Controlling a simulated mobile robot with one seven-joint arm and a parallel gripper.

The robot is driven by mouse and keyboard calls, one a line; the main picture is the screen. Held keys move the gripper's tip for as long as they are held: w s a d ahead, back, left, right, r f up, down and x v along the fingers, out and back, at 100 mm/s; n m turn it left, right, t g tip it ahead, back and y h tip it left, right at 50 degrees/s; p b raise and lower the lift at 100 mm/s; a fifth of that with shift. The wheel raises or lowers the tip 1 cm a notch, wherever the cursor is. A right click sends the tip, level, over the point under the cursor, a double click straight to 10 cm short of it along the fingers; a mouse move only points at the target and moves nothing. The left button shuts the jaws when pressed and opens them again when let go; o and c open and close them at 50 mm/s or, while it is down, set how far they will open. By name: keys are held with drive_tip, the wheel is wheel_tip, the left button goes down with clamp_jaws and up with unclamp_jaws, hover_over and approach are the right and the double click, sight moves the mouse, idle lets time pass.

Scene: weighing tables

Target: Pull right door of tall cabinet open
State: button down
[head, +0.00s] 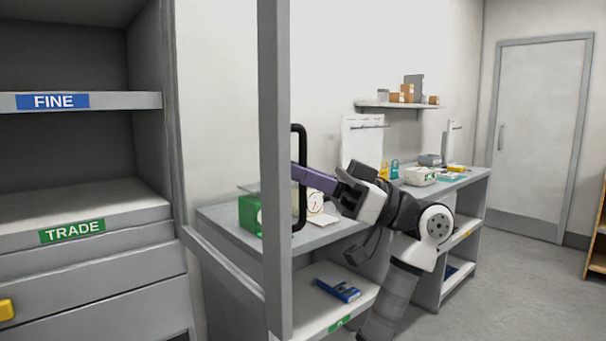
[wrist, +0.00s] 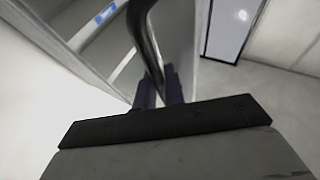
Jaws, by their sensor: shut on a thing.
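The tall cabinet (head: 155,225) fills the left of the head view, with shelves labelled FINE and TRADE. Its right door (head: 275,90) stands swung open toward me, a grey frame around a see-through pane. A black bar handle (head: 303,140) is fixed upright near the door's free edge. My gripper (head: 299,173) has its purple fingers shut on this handle, reaching it from the right. In the wrist view the handle (wrist: 143,38) runs down between the fingertips of my gripper (wrist: 159,88). The fingers hide part of the handle.
A grey workbench (head: 230,235) with a green box, a round dial and lower shelves stands behind the door. A wall shelf (head: 390,104) holds small boxes. The floor (head: 530,275) at the right is clear, up to a grey room door (head: 543,135).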

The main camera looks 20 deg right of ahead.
drive_tip(key=c, duration=1.8)
unclamp_jaws()
drive_tip(key=b+v, duration=0.1)
drive_tip(key=v, duration=1.2)
drive_tip(key=shift+d+f+b, duration=0.2)
drive_tip(key=shift+d+b, duration=0.15)
drive_tip(key=shift+b, duration=0.05)
drive_tip(key=shift+d, duration=0.1)
